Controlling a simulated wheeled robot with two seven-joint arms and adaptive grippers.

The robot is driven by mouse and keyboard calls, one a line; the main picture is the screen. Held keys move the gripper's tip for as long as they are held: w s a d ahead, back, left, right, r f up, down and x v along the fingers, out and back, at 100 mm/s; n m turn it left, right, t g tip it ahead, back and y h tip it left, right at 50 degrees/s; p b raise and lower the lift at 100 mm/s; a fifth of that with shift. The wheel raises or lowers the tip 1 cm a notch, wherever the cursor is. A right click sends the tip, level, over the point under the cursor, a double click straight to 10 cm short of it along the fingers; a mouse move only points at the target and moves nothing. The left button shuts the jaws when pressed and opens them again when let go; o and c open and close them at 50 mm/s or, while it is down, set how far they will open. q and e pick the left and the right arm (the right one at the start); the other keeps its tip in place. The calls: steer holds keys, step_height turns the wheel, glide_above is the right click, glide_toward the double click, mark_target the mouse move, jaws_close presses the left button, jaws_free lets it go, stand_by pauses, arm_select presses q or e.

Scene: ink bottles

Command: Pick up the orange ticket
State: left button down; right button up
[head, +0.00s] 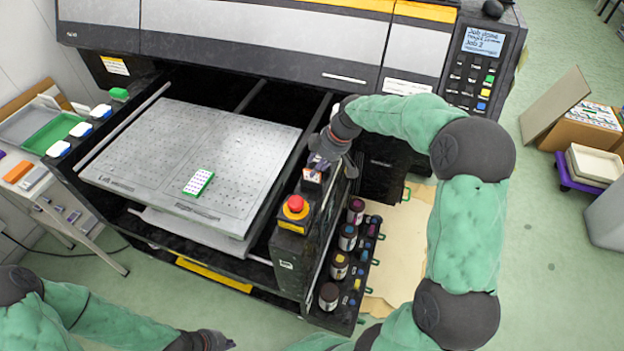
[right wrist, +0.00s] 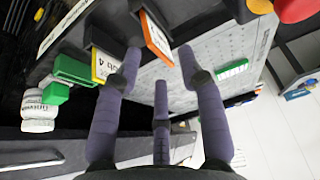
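The orange ticket (right wrist: 156,36) is a white card with an orange edge. In the right wrist view it stands at the top centre, just beyond and between my spread fingertips. In the head view a small ticket (head: 312,176) shows right under my right gripper, above the red stop button. My right gripper (right wrist: 160,60) is open, with its purple fingers apart and nothing clearly held. In the head view the right gripper (head: 321,160) is by the printer's front right post. My left gripper (head: 212,342) is at the bottom edge, dark and partly cut off; its fingers are unclear.
A yellow-edged ticket (right wrist: 104,64) stands left of the orange one. A red stop button (head: 295,207) is close by. Several ink bottles (head: 347,238) line the rack at right. The printer bed (head: 190,150) holds a small green-and-white block (head: 198,183).

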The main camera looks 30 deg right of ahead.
mark_target(312, 179)
steer(key=b+x, duration=0.1)
steer(key=x, duration=0.3)
steer(key=shift+w+f, duration=0.15)
jaws_close()
